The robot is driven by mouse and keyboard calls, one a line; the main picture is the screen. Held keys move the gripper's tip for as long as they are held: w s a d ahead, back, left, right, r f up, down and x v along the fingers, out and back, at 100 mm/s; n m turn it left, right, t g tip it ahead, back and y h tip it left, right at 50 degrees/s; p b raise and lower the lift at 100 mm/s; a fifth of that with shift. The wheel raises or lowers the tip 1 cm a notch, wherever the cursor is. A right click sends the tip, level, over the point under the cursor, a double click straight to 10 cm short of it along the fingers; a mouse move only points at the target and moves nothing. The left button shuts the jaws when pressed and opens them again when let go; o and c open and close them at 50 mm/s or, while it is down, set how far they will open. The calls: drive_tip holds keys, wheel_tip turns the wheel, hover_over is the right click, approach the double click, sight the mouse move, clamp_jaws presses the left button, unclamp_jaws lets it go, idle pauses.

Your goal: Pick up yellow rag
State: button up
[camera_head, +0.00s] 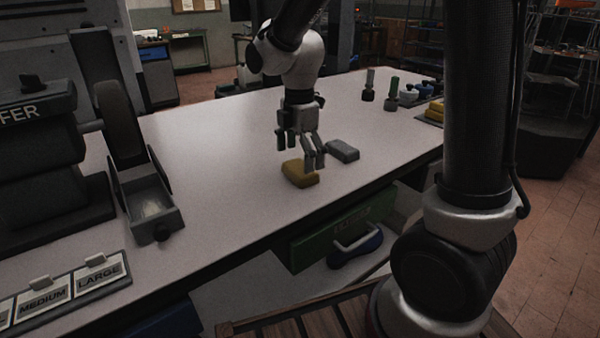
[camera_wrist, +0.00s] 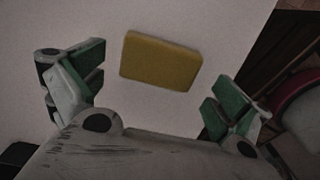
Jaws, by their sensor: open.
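The yellow rag (camera_head: 298,174), a folded block-like pad, lies on the light worktable (camera_head: 225,130) near its front edge. In the wrist view the yellow rag (camera_wrist: 161,61) lies flat on the pale surface, ahead of and between the two fingers. My gripper (camera_head: 302,152) points down just above and behind the rag in the head view. In the wrist view my gripper (camera_wrist: 155,95) has its green-padded fingers wide apart with nothing between them. The fingers look apart from the rag; the exact height is hard to tell.
A grey pad (camera_head: 342,151) lies close to the right of the rag. A dark machine with a tray (camera_head: 150,205) stands at the left, and a size-label board (camera_head: 70,288) lies at the front left. Several bottles (camera_head: 391,93) stand at the back right. The table's middle is clear.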

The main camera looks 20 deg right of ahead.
sight(300, 167)
wheel_tip(300, 167, down, 3)
drive_tip(key=shift+f, duration=0.15)
drive_tip(key=c, duration=0.7)
